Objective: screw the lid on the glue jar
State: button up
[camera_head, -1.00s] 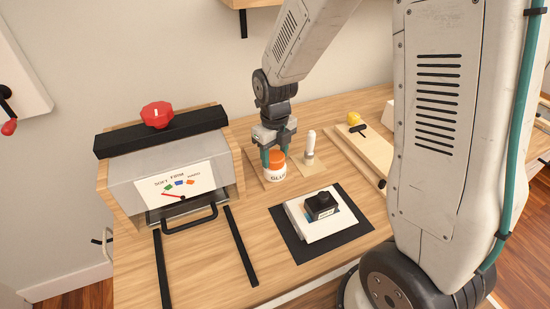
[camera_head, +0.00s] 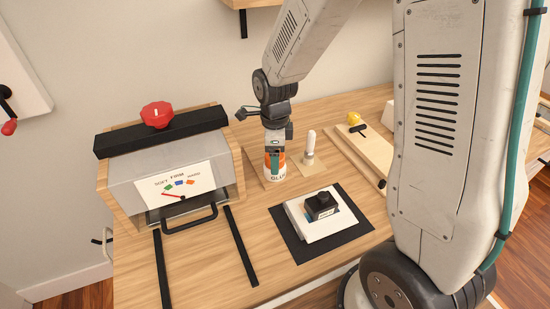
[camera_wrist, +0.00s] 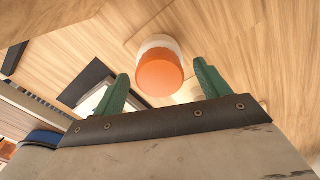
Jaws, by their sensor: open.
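The glue jar (camera_head: 273,177) is white with "GLUE" lettering and stands upright on the wooden bench. Its orange lid (camera_head: 267,160) sits on top; it also shows in the wrist view (camera_wrist: 160,74) with the white jar rim behind it. Whether the lid is fully tight cannot be told. My gripper (camera_head: 275,163) is directly above the jar with its green fingers down at lid height. In the wrist view the two green fingers (camera_wrist: 161,92) stand apart, with a gap on each side of the lid. One finger hides part of the lid in the head view.
A press with a red knob (camera_head: 157,114) stands left. A white glue stick or brush (camera_head: 310,142) stands just right of the jar. A black mat (camera_head: 293,243) with white paper and a black stamp-like block (camera_head: 321,205) lies in front. A wooden board (camera_head: 367,152) is at right.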

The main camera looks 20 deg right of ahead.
jog(key=n, duration=0.5)
jog(key=shift+n, duration=0.3)
jog(key=n, duration=1.6)
jog(key=shift+n, duration=0.4)
jog(key=c, duration=1.2)
jog(key=shift+o, duration=0.2)
jog(key=m, duration=0.8)
